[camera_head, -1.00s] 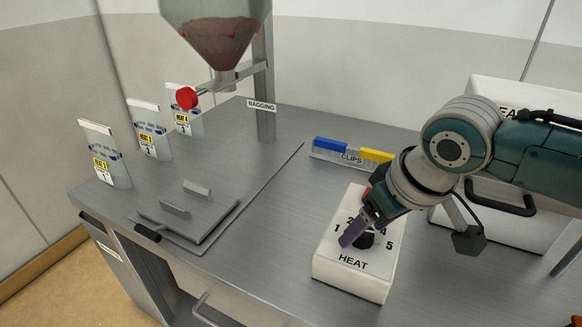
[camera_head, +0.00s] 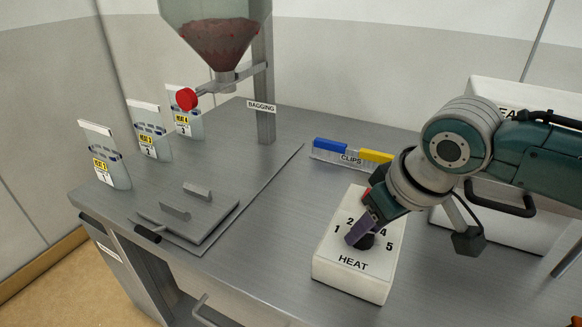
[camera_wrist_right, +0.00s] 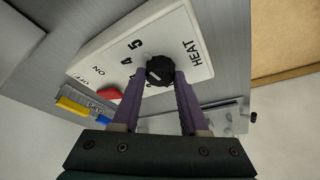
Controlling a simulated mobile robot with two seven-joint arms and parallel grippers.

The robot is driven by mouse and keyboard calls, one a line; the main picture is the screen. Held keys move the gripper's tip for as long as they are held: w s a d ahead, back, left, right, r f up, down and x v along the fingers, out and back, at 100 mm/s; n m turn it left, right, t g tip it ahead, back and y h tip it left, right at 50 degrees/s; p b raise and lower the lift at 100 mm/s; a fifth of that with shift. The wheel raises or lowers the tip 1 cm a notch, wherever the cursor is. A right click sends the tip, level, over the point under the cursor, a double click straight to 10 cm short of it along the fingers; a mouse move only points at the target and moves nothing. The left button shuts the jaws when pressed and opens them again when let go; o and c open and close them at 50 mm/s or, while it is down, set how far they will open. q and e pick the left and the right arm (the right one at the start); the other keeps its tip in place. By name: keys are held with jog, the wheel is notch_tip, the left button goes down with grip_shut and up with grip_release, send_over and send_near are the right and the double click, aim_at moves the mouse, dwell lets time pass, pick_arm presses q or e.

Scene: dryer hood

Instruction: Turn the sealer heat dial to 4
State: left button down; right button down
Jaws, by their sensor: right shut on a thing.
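The sealer heat box (camera_head: 345,281) is white, labelled HEAT, and stands on the steel table. Its dial (camera_head: 367,242) is a black knob with numbers around it; 1, 2, 4 and 5 show, and my fingers cover the 3. The knob also shows in the right wrist view (camera_wrist_right: 159,69), with 4 and 5 beside it; its exact setting is hard to read. My right gripper (camera_head: 361,231) has purple fingers shut on the knob from either side, also in the wrist view (camera_wrist_right: 160,80). My left gripper is not in view.
A red switch (camera_wrist_right: 110,94) marked ON and OFF sits on the same box. A clips rack (camera_head: 350,157) with blue and yellow clips stands behind. A hopper (camera_head: 220,40), a flat sealing plate (camera_head: 190,212) and several labelled bags (camera_head: 107,165) are to the left.

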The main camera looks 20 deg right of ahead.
jog(key=shift+d+n+y, duration=0.1)
jog(key=shift+n+y, duration=0.2)
jog(key=shift+n, duration=0.4)
jog(key=shift+n+y, duration=0.3)
jog(key=shift+n, duration=0.4)
jog(key=n+y+b, duration=0.1)
jog(key=n, duration=0.2)
jog(key=shift+w+d+f+g, duration=0.1)
jog(key=shift+g, duration=0.3)
jog(key=shift+n+y+b, duration=0.3)
jog(key=shift+n+b, duration=0.25)
jog(key=shift+n, duration=0.35)
jog(key=shift+g, duration=0.4)
jog(key=shift+c, duration=2.2)
grip_release()
